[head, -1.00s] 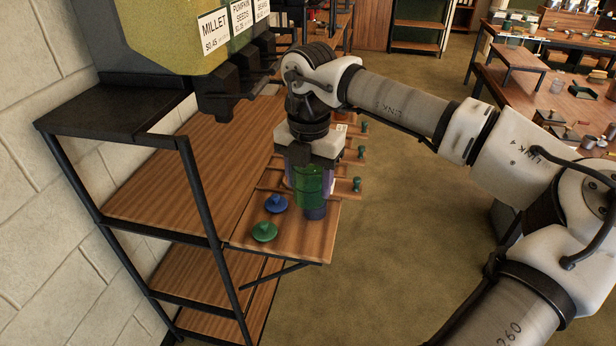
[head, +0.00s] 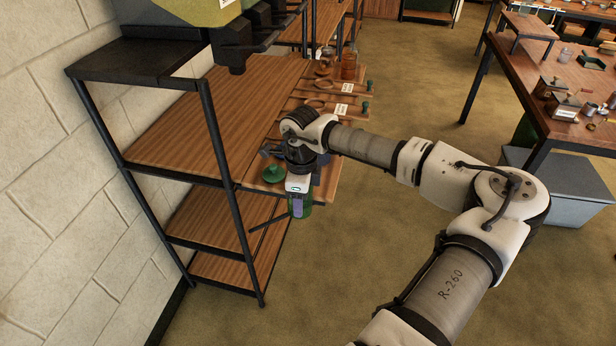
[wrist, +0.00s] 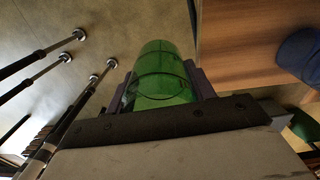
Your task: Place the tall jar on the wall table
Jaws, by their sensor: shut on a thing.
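A tall, clear green jar (head: 306,211) is held by my gripper (head: 298,202), which is shut on it. The jar hangs just off the front edge of the small wooden board (head: 326,176) on the dark-framed rack. In the wrist view the green jar (wrist: 160,72) stands out between the two fingers of my gripper (wrist: 162,88), with the board's edge to its right. I cannot tell for certain which surface is the wall table.
A green lid (head: 273,174) lies on the board. A blue jar (wrist: 303,55) stands on it, mostly hidden by my arm in the head view. A large wooden table (head: 497,85) with jars and boxes stands right, a grey bin (head: 570,180) below. Open floor (head: 400,240) lies between.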

